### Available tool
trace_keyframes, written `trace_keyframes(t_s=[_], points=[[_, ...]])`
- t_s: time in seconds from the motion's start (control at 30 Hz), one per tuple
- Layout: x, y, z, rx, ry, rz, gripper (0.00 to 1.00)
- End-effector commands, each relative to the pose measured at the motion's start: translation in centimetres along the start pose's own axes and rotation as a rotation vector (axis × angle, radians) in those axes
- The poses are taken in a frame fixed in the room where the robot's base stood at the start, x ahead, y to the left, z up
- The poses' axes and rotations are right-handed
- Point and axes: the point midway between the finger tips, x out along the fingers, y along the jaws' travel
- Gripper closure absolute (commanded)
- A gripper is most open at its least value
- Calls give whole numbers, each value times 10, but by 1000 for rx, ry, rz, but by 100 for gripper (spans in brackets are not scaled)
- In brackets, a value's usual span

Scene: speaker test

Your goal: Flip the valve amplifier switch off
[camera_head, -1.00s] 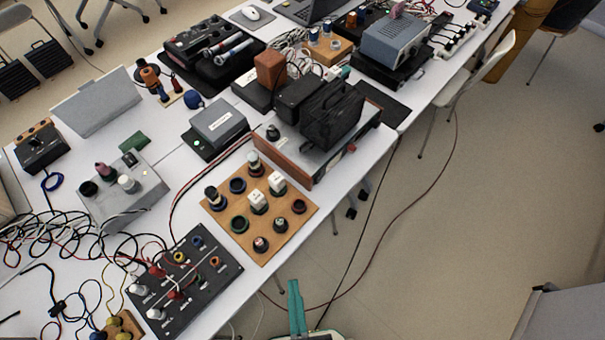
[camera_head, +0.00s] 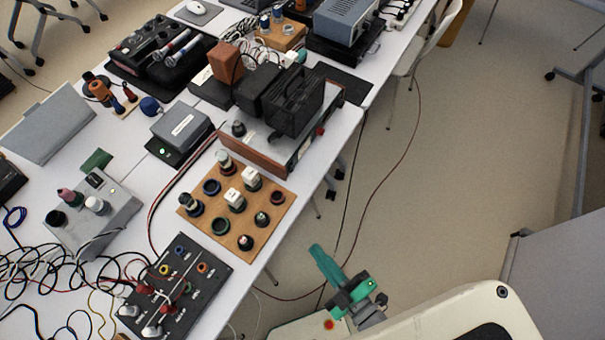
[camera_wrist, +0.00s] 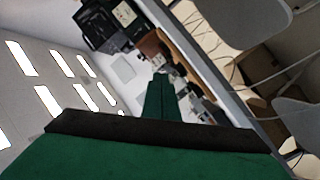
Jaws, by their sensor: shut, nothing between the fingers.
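What looks like the valve amplifier (camera_head: 252,157), a silver chassis with a wooden side panel and black boxes on top, sits at the table's right edge in the head view. A small red part (camera_head: 320,131), possibly its switch, shows on its side facing the aisle; I cannot tell its position. My gripper (camera_head: 318,250) has green fingers, shut and empty, over the floor beside the table, below and apart from the amplifier in the picture. The fingers also show in the wrist view (camera_wrist: 160,88), pointing toward the table; the switch cannot be made out there.
A wooden board with several knobs and sockets (camera_head: 204,232) lies in front of the amplifier. A black socket panel (camera_head: 205,295) with cables is nearer. A grey box (camera_head: 182,124) stands left of the amplifier. A chair (camera_head: 440,45) stands at the back right. The aisle floor is mostly clear.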

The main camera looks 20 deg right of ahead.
Motion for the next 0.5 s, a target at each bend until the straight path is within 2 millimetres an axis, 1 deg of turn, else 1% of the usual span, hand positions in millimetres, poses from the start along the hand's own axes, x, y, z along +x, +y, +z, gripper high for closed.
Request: trace_keyframes(t_s=[0.03,0.1,0.2,0.3,0.4,0.5], points=[[9,12,16,-112,44,-30,100],[21,30,36,-261,101,-63,100],[40,56,59,-456,183,-104,100],[59,80,77,-616,252,-133,100],[76,98,89,-735,305,-153,100],[87,111,96,-811,341,-165,100]])
